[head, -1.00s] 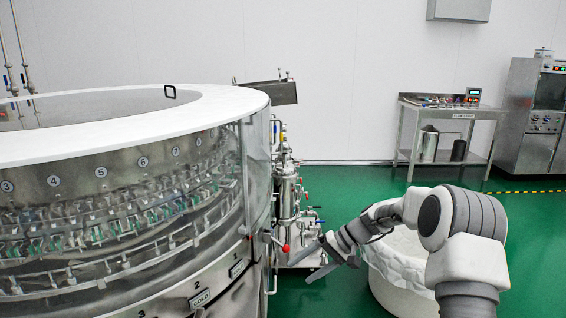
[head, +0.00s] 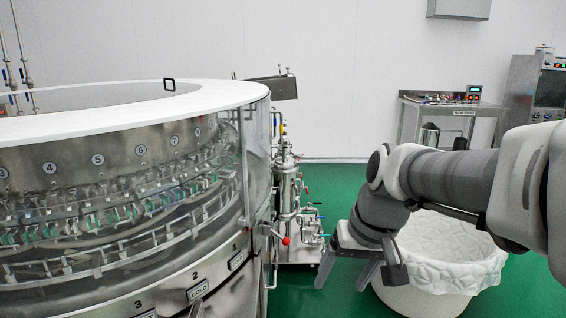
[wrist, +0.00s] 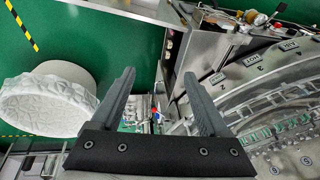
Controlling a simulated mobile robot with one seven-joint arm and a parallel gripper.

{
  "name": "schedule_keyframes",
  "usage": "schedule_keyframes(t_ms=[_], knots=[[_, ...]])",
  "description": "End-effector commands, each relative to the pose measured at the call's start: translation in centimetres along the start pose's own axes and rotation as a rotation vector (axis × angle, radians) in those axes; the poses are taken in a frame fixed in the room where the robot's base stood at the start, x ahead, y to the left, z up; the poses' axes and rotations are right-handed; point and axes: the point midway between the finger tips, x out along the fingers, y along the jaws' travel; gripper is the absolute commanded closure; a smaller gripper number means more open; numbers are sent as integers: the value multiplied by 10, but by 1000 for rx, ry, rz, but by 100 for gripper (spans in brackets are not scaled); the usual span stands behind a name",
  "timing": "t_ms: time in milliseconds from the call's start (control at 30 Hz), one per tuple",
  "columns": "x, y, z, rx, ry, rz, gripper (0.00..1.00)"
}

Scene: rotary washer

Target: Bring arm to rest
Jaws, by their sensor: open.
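My arm reaches in from the right edge of the head view and bends downward at the wrist. My gripper (head: 345,274) is open and empty, with its fingers pointing down between the washer and the white bin. In the wrist view my gripper (wrist: 160,103) shows two grey fingers spread wide with nothing between them. The rotary washer (head: 197,183), a round steel machine with a white top rim and numbered stations, stands to the left of my gripper, apart from it. The washer also shows at the right of the wrist view (wrist: 262,92).
The white lined bin (head: 455,265) stands on the green floor, partly behind my arm. Pipes and valves (head: 287,195) stand beside the washer, near my gripper. A steel table (head: 408,125) and a cabinet (head: 522,90) are at the back right. Green floor is open behind the bin.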

Motion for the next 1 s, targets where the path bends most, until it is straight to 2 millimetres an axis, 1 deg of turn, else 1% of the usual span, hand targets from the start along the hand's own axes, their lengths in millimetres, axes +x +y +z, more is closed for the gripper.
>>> schedule_keyframes(t_ms=[33,200,267,400,600,633,867,1000], knots=[[-5,2,14,-6,25,22,22],[-17,12,55,-10,99,87,22],[-20,16,69,-11,126,107,22],[-21,25,97,-13,180,142,22],[-17,36,131,-13,251,175,22],[-36,33,123,-12,246,175,22],[-86,24,110,-11,241,174,22],[-120,18,100,-11,241,174,22]])
